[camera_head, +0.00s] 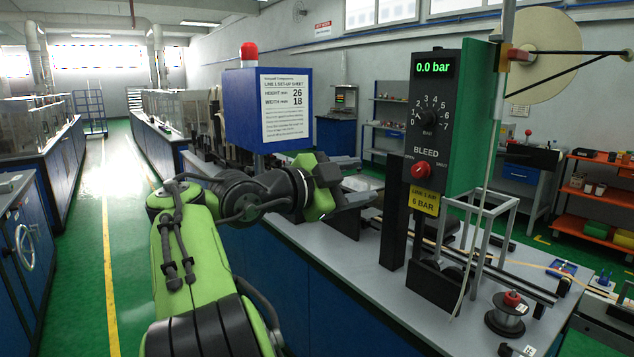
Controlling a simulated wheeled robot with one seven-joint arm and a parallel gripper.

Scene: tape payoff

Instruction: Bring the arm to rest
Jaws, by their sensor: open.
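My green and black arm rises from the bottom of the head view and bends right over the near edge of the grey bench (330,255). Its wrist is in front of the bench, below the blue box with the set-up sheet. My gripper (356,196) is at the arm's end, left of the gauge panel. It is open, and I see nothing held in it. Its fingertips are dark and hard to separate from the equipment behind.
The green-sided gauge panel (435,130) reads 0.0 bar, with a red bleed knob (421,169). The blue box (240,115) carries a red lamp (249,52). A spool (507,312) stands at the bench's right. The green aisle (85,250) at left is clear.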

